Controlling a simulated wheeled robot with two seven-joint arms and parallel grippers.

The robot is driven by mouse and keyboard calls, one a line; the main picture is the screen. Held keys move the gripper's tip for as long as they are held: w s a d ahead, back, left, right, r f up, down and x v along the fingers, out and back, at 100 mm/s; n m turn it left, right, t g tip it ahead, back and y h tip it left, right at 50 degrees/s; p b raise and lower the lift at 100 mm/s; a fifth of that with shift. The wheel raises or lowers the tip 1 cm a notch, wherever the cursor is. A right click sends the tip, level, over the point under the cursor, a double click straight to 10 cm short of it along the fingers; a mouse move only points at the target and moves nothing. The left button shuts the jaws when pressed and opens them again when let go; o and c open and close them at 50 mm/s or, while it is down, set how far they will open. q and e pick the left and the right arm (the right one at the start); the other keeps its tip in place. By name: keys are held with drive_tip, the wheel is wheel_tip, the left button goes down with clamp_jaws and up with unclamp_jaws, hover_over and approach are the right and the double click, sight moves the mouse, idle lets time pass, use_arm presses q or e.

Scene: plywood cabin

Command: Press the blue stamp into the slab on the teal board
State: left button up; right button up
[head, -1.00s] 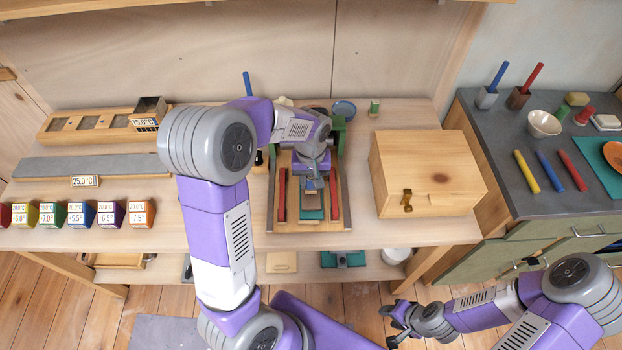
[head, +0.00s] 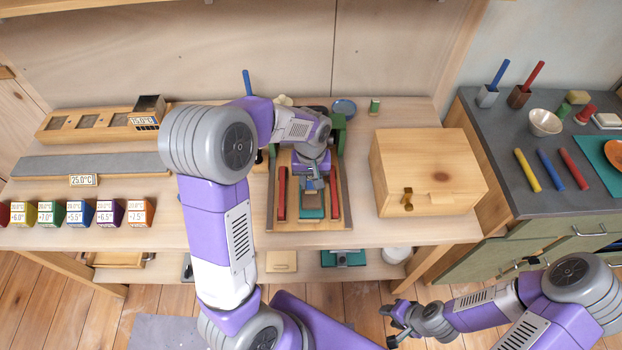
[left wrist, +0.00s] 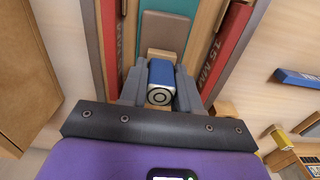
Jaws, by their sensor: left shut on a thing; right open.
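The blue stamp (left wrist: 161,72) is a small block with a pale ringed end, gripped between the fingers of my left gripper (left wrist: 160,88) in the left wrist view. In the head view my left gripper (head: 312,182) is low over the wooden frame, and the stamp is mostly hidden there. The teal board (head: 312,214) lies between two red bars. The brown slab (head: 312,200) lies on it, and also shows past the stamp in the left wrist view (left wrist: 165,30). I cannot tell whether stamp and slab touch. My right gripper (head: 394,334) is open and empty, low at the right.
Red bars (head: 282,193) flank the board. A wooden box (head: 428,172) stands to the right. Labelled coloured cubes (head: 78,213) line the left, below a grey strip (head: 90,166) and a wooden rack (head: 88,123). The bench front between cubes and frame is mostly clear.

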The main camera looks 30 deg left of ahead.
use_arm(q)
drive_tip(key=shift+f, duration=0.45)
idle(1.1)
wheel_tip(320, 180, up, 7)
drive_tip(key=p, duration=0.5)
drive_tip(key=shift+r+p, duration=0.1)
drive_tip(key=shift+p, duration=0.2)
idle(0.8)
